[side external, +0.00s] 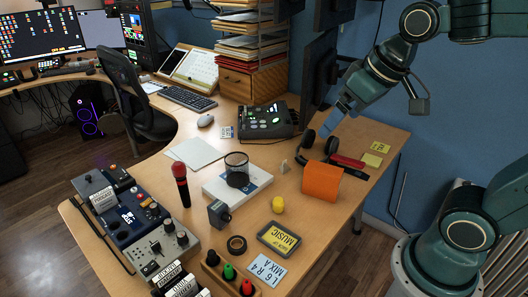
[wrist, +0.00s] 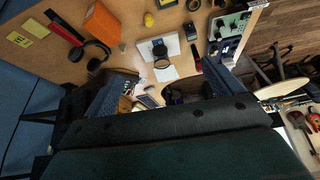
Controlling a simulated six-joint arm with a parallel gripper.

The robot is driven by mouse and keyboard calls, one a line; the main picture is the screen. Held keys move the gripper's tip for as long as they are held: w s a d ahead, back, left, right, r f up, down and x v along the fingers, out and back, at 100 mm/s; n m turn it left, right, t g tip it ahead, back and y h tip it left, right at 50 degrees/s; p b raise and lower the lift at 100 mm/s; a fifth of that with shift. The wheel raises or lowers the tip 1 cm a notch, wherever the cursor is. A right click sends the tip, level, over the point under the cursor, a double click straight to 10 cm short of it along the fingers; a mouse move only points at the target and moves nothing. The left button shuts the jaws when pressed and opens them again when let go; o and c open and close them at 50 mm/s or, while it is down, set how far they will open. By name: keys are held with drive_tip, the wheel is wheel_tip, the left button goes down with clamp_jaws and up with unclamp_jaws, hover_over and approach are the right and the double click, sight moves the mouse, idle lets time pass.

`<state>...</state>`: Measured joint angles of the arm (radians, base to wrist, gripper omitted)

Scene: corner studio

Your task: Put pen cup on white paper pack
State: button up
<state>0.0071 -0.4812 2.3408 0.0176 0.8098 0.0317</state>
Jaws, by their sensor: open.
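The pen cup (side external: 237,171), a small dark see-through cup, stands upright on the white paper pack (side external: 213,189), near its middle. In the wrist view the cup (wrist: 160,51) is small, over the white pack (wrist: 174,43). My gripper (side external: 334,121) is up and to the right of the cup, above the back right of the desk and well apart from it. In the wrist view the fingers of my gripper (wrist: 162,90) are spread wide with nothing held between them.
Black headphones (side external: 307,140) and an orange folded stand (side external: 322,182) are below my gripper. A mixer (side external: 130,215) occupies the front left.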

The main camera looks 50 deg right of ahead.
drive_tip(key=s+f, duration=0.1)
drive_tip(key=s, duration=0.6)
drive_tip(key=shift+s+a+f+n, duration=0.25)
drive_tip(key=shift+s+n, duration=0.05)
drive_tip(key=shift+s, duration=0.05)
